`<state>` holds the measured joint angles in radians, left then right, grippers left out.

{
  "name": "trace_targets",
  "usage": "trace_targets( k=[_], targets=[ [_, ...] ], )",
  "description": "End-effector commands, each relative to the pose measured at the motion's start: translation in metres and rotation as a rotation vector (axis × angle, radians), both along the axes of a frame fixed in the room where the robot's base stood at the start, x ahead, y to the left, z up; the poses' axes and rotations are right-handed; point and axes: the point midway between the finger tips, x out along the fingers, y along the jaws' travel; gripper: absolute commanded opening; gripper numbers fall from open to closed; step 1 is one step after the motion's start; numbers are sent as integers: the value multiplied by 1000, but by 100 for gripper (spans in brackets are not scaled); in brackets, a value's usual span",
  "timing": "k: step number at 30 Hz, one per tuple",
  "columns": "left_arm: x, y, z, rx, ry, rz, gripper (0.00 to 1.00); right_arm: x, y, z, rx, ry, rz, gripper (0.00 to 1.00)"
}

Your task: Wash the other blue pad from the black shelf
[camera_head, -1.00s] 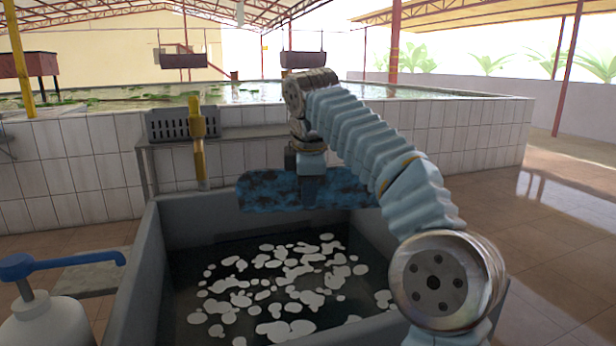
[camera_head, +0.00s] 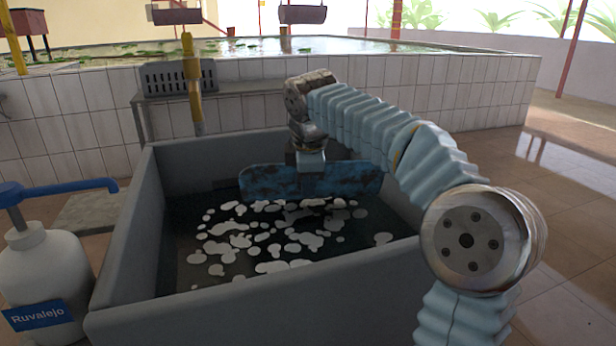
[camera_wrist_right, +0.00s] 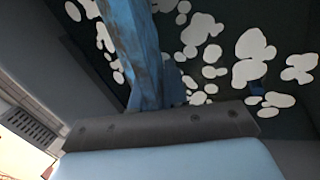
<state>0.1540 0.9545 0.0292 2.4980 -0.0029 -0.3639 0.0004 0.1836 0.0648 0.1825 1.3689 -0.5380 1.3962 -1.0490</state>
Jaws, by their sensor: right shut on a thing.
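A blue pad with dark stains (camera_head: 345,180) hangs level inside the basin, low over the water. My right gripper (camera_head: 311,178) is shut on the pad near its middle, with the arm reaching in from the right. In the right wrist view the pad (camera_wrist_right: 138,50) runs up from the gripper, with water and foam behind it. A grey basin (camera_head: 125,235) holds dark water with white foam patches (camera_head: 270,240). Whether the pad's lower edge touches the water is hard to tell. My left gripper is not in view. A black shelf is not clearly seen.
A white pump bottle (camera_head: 45,270) with a blue spout stands left of the basin. A dark slotted crate (camera_head: 165,80) sits on a grey ledge behind, beside a yellow post (camera_head: 193,85). A white tiled pond wall (camera_head: 420,95) runs behind. Open floor lies right.

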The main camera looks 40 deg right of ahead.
Motion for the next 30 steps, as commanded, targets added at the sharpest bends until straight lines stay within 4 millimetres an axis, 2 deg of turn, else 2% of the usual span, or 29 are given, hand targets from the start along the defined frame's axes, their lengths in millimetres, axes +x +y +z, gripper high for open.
trace_targets(
  k=[1,21,30],
  targets=[
    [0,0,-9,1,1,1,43,0,0,-10,1,1,0,0],
    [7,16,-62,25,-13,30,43,0,0,-87,0,-1,-1,0],
    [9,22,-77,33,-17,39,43,0,0,-110,0,0,-1,0]
  ],
)
